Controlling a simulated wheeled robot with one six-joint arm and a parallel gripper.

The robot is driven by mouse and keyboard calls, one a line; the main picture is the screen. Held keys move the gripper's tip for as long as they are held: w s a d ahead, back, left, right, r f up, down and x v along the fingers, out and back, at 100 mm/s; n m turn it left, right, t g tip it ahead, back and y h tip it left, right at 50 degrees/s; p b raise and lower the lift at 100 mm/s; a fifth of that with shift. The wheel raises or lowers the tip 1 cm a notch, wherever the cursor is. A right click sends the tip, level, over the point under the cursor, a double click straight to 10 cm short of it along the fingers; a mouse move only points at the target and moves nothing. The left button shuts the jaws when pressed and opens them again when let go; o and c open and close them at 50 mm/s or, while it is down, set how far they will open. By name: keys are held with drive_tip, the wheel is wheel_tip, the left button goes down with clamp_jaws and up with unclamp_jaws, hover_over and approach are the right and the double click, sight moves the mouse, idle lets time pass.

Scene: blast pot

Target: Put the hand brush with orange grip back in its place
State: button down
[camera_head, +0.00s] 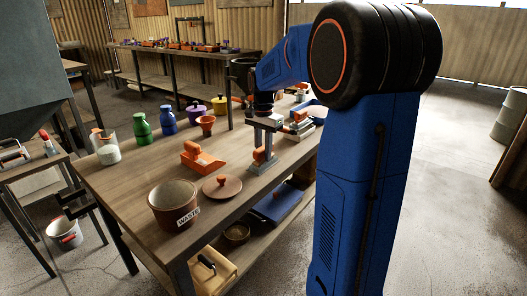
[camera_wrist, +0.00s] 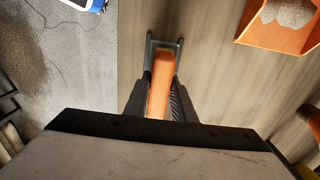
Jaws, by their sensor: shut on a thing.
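In the wrist view my gripper (camera_wrist: 160,92) is shut on the orange grip (camera_wrist: 160,82) of the hand brush, which lies between the two dark fingers. A grey two-pronged fork (camera_wrist: 165,43) shows at the grip's far end; I cannot tell whether they touch. In the head view a grey stand (camera_head: 264,140) with a wide top stands near the table's front edge, and the dark end of my arm is just above it. The brush's bristles are hidden, and the brush is not clear in the head view.
On the table (camera_head: 150,178) are an orange scoop (camera_head: 201,158), a waste pot (camera_head: 173,205), a round brown lid (camera_head: 222,187), and green (camera_head: 142,127) and blue (camera_head: 168,120) bottles. An orange tray of grey grains (camera_wrist: 283,25) shows in the wrist view. Bare tabletop lies between scoop and stand.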

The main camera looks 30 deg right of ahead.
drive_tip(key=shift+f, duration=0.15)
drive_tip(key=c, duration=1.4)
unclamp_jaws()
wheel_tip(320, 180, up, 17)
drive_tip(key=s+a+f+n+t, duration=0.1)
drive_tip(key=s+a+f+n, duration=0.3)
drive_tip(key=s, duration=0.4)
drive_tip(key=s+a+f+n+t, duration=0.1)
drive_tip(key=s+a+f+n, duration=0.15)
drive_tip(key=s+a, duration=0.5)
drive_tip(key=s+a+f+n+t, duration=0.2)
drive_tip(key=s+a+f+n, duration=0.2)
drive_tip(key=s+f+n, duration=0.3)
drive_tip(key=s+f, duration=0.5)
drive_tip(key=s, duration=0.2)
drive_tip(key=shift+s+t, duration=0.35)
drive_tip(key=shift+t, duration=0.05)
